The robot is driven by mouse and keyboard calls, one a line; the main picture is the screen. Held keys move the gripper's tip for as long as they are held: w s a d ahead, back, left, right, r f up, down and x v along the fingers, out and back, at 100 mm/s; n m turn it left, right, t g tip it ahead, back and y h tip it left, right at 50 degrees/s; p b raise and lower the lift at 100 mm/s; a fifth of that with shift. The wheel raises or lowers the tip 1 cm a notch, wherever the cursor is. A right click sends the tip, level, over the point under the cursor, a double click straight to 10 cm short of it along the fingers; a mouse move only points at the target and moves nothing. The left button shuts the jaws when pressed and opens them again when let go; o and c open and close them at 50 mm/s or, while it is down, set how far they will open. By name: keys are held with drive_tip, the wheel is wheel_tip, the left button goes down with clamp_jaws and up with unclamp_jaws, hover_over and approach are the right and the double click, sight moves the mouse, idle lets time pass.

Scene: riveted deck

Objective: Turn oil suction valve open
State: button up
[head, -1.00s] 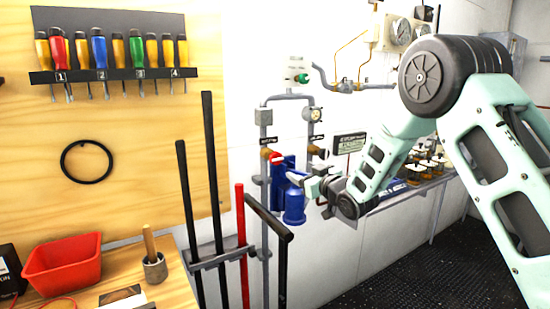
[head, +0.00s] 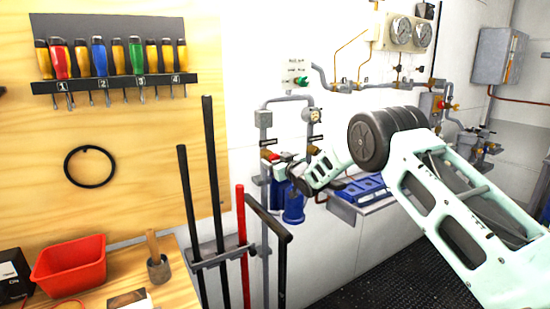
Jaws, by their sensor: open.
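A small valve with a red handle (head: 268,156) sits on the left grey vertical pipe, above the blue canisters (head: 293,208). Its small black label is too small to read, so I cannot tell whether it is the oil suction valve. A second brass valve (head: 314,149) is on the right pipe. My gripper (head: 279,166) is open, just right of the red handle and partly in front of the pipework. Its fingers are small in view, and I cannot tell whether they touch the handle. The handle's right part is partly hidden.
A workbench with a red bin (head: 68,264) is at left. A blue tray (head: 362,190) sits on a shelf right of the canisters. Dark floor (head: 375,280) is open below.

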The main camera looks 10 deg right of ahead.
drive_tip(key=shift+w+a, duration=0.15)
drive_tip(key=shift+w, duration=0.2)
drive_tip(key=c, duration=1)
